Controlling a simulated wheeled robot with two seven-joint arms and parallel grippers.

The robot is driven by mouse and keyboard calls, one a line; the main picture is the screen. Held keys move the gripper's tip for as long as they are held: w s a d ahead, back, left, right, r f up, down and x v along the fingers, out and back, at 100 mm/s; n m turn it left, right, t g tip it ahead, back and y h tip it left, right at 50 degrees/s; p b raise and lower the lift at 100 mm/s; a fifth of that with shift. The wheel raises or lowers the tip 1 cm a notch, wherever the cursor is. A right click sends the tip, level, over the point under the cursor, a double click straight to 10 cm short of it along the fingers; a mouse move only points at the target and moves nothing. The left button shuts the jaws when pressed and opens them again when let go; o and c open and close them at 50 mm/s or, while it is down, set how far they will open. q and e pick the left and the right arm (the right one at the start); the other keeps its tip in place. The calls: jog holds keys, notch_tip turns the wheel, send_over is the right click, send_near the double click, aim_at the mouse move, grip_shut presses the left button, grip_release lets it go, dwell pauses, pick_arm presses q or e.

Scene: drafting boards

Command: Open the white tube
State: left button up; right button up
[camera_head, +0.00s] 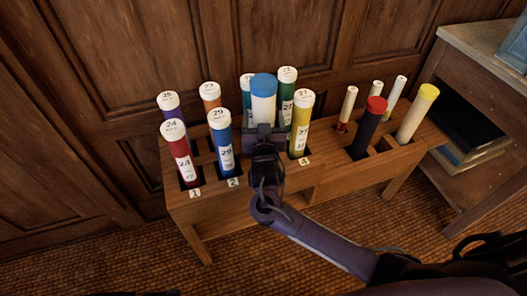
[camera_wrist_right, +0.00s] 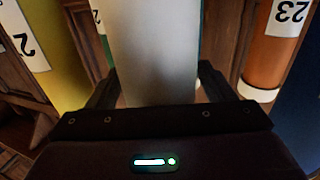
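The white tube (camera_head: 263,108) has a blue cap (camera_head: 264,84) and stands upright in the front row of the wooden rack. Its cap sits higher than those of its front-row neighbours. My right gripper (camera_head: 264,136) is at the tube's front, below the cap, and hides its lower part. My left gripper is not in view.
The wooden rack (camera_head: 235,205) holds several numbered tubes: a blue tube (camera_head: 225,150) is close on the left, a yellow one (camera_head: 300,130) close on the right. A black tube with a red cap (camera_head: 367,130) stands farther right. A side table (camera_head: 480,65) is at the right.

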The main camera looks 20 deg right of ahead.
jog(key=c, duration=1.2)
notch_tip(320, 180, up, 20)
jog(key=p, duration=0.3)
send_over(263, 77)
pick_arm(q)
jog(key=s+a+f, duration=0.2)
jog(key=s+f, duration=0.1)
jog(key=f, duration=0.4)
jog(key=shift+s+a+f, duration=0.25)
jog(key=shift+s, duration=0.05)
pick_arm(e)
jog(key=o, duration=0.6)
jog(key=c, duration=0.8)
jog(key=shift+o, duration=0.2)
